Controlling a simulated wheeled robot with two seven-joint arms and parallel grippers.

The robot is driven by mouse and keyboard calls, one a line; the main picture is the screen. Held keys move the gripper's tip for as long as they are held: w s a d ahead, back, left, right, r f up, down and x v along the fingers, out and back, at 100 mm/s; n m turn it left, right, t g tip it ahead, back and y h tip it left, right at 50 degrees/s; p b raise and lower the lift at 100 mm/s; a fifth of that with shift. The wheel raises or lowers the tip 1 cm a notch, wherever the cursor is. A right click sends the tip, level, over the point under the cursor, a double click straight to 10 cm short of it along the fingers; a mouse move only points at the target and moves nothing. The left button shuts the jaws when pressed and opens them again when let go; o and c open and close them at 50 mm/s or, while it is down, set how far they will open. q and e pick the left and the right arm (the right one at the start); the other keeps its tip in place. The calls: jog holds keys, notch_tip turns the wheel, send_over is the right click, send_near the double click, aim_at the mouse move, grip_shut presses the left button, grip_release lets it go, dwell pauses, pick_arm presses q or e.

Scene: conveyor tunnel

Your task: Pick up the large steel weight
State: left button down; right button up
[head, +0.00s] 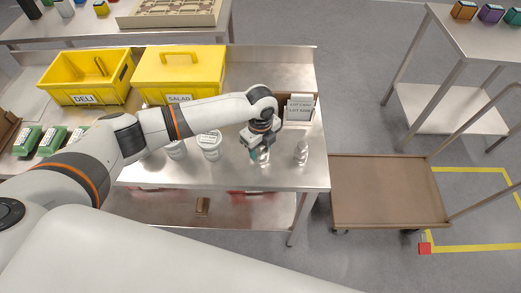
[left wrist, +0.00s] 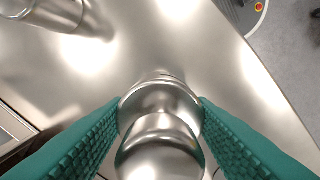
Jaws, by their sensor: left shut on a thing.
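My left gripper (head: 259,152) is over the right part of the steel table, pointing down. In the left wrist view its green ribbed fingers (left wrist: 160,120) are shut on a shiny steel weight (left wrist: 160,150) with a rounded knob top, one finger on each side. In the head view the gripper hides most of this weight (head: 265,159). A second steel weight (head: 302,152) stands upright to the right, apart from the gripper. My right gripper is not in view.
White lidded tubs (head: 210,145) stand left of the gripper. A card holder (head: 299,107) is behind it. Yellow bins (head: 180,75) labelled DELI and SALAD stand at the back left. A brown flat cart (head: 388,190) is right of the table.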

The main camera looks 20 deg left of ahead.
pick_arm(q)
jog(key=shift+w+r+b, duration=0.1)
jog(key=shift+r+b, duration=0.95)
jog(key=shift+r, duration=4.1)
